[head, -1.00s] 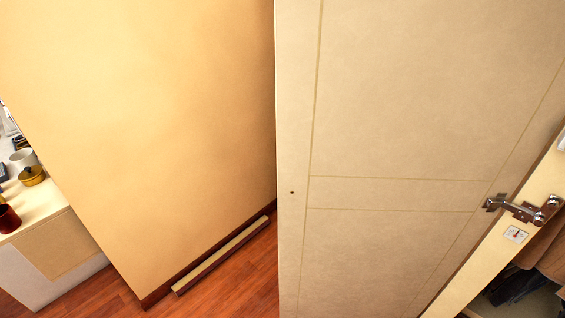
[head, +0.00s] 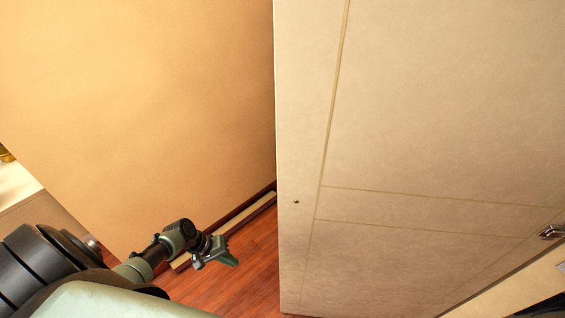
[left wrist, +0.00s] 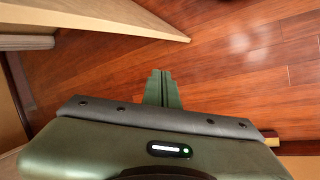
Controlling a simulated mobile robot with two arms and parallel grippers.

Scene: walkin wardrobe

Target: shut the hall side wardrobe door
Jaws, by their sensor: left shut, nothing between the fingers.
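The wardrobe door (head: 420,120) is a pale cream panel with thin grooved lines, filling the right half of the head view. It stands open, its free edge left of centre with a small dark spot near it. A metal handle or latch (head: 551,231) shows at the far right. My left gripper (head: 228,260) is shut and empty, left of the door's free edge and apart from it. In the left wrist view its closed fingers (left wrist: 161,90) point over the wood floor, and a pale panel edge (left wrist: 120,22) lies beyond them. My right gripper is not in view.
An orange-tan wall (head: 140,100) fills the left, with a long low strip (head: 245,214) along its foot. A pale cabinet (head: 20,190) stands at the left edge. Red-brown floor (head: 245,280) is clear between wall and door.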

